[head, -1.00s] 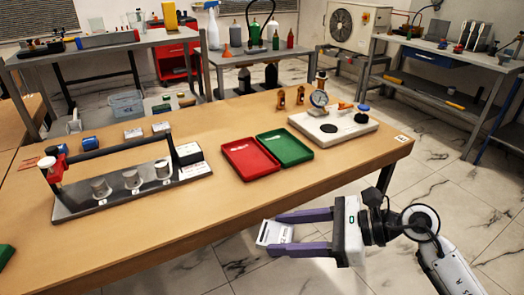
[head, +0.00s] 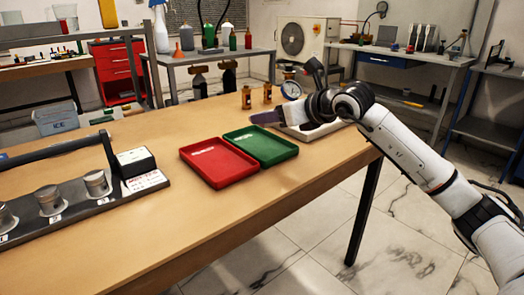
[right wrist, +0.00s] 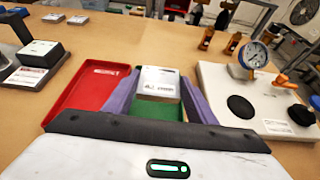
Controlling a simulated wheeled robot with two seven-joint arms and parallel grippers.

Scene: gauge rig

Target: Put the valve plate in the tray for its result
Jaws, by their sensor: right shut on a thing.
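My right gripper (right wrist: 158,88) is shut on the valve plate (right wrist: 158,80), a pale metallic block with a printed label. In the right wrist view the plate sits between the purple fingers, with the green tray (right wrist: 152,111) behind and below it. In the head view the right gripper (head: 262,117) is over the table between the green tray (head: 265,147) and the gauge rig; the plate is not clearly visible there. The red tray (head: 222,165) lies left of the green one, and it also shows in the right wrist view (right wrist: 88,103). Both trays look empty apart from labels. My left gripper is out of view.
Two small amber bottles (head: 256,97) stand behind. A rack with metal cylinders (head: 50,198) is at the left. The table front is clear.

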